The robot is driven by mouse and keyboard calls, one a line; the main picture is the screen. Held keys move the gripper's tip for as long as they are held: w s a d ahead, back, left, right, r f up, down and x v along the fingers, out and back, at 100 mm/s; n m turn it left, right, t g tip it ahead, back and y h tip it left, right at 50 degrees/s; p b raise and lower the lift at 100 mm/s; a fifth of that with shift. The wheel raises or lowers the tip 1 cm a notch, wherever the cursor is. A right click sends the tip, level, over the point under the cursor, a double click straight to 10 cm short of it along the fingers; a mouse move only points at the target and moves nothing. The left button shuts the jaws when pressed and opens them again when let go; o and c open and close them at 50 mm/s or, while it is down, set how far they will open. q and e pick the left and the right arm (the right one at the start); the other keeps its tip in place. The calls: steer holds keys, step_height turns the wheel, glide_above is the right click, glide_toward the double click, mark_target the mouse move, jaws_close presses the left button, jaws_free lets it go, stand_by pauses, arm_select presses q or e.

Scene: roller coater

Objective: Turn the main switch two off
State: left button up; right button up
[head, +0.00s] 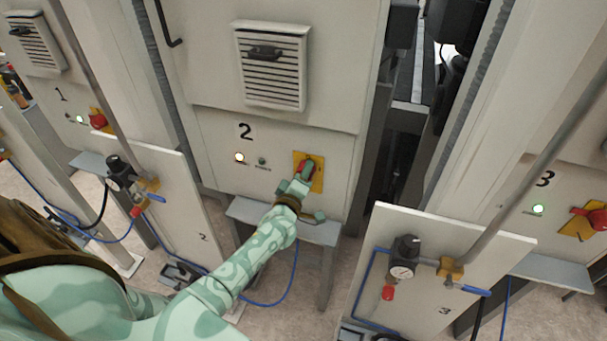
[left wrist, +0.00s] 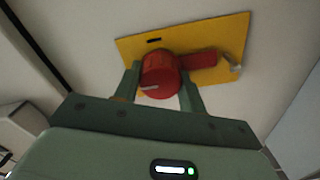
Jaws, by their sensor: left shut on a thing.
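Main switch two is a red rotary knob with a handle (head: 303,168) on a yellow plate (head: 316,179), on the panel marked 2. In the left wrist view the red knob (left wrist: 162,76) sits on the yellow plate (left wrist: 222,34), its handle pointing right. My left gripper (head: 299,178) is at the switch. In the left wrist view my left gripper (left wrist: 160,82) has one finger on each side of the knob, shut on it. It partly hides the switch in the head view. My right gripper is not in view.
Beside the number 2, one lamp (head: 239,157) glows warm and a green lamp (head: 262,161) looks dim. Red switches one (head: 98,120) and three (head: 590,217) are on neighbouring panels with lit green lamps. A grey ledge (head: 250,212) lies below; pressure-gauge panels (head: 430,225) flank the arm.

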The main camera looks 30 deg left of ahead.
arm_select(q)
steer(key=o, duration=1)
steer(key=v, duration=1.6)
steer(key=shift+s+d, duration=0.1)
steer(key=shift+s, duration=0.05)
